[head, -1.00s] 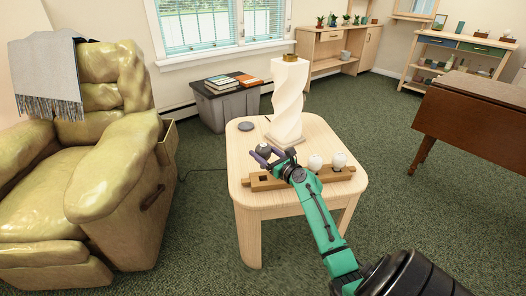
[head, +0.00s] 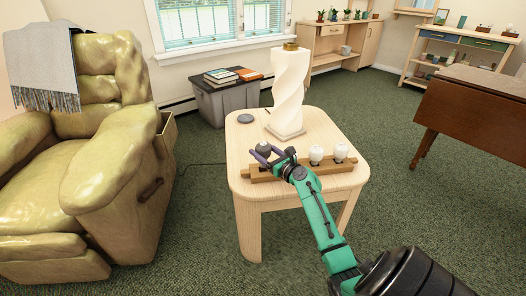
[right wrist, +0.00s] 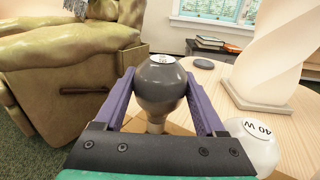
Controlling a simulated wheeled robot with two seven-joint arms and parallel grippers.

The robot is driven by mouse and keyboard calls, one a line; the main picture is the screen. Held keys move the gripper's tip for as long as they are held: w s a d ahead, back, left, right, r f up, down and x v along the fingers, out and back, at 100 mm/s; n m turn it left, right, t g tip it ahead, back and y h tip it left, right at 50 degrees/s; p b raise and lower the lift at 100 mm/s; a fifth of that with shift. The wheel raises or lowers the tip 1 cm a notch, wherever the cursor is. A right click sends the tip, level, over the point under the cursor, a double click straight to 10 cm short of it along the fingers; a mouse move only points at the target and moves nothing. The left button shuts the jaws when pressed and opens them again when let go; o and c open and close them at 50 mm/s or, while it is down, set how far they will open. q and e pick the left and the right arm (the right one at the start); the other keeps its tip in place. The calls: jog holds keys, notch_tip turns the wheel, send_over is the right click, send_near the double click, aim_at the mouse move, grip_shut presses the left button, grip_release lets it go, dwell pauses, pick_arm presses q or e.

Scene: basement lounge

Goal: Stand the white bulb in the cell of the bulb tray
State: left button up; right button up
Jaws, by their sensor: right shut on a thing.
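The bulb tray (head: 331,167), a long wooden block, lies across the light wood side table. My right gripper (head: 264,155) is above the tray's left end, shut on a dark grey bulb (head: 264,147). In the right wrist view the grey bulb (right wrist: 161,86) is upright between the purple fingers, its narrow base down. I cannot tell whether its base is in a cell; the gripper hides that part. Two white bulbs stand upright in the tray, one in the middle (head: 316,153) and one at right (head: 341,151). A white bulb marked 40 W (right wrist: 255,143) shows beside my right finger. My left gripper is out of view.
A twisted white lamp (head: 291,88) stands on the side table (head: 245,200) behind the tray. A small grey disc (head: 245,118) lies at the back left. A green armchair (head: 110,170) is to the left, a brown drop-leaf table (head: 475,110) to the right.

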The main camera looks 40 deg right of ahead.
pick_arm(q)
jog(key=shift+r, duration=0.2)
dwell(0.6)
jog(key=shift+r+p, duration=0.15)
jog(key=shift+p, duration=0.25)
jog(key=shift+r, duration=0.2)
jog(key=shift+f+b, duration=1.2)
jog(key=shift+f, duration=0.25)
pick_arm(e)
jog(key=shift+f, duration=1.75)
jog(key=o, duration=1.2)
jog(key=shift+c, duration=0.2)
pick_arm(q)
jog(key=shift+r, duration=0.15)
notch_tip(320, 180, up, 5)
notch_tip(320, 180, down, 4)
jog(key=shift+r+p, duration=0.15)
jog(key=shift+p, duration=0.7)
pick_arm(e)
jog(key=s, duration=1.4)
jog(key=shift+s, duration=0.3)
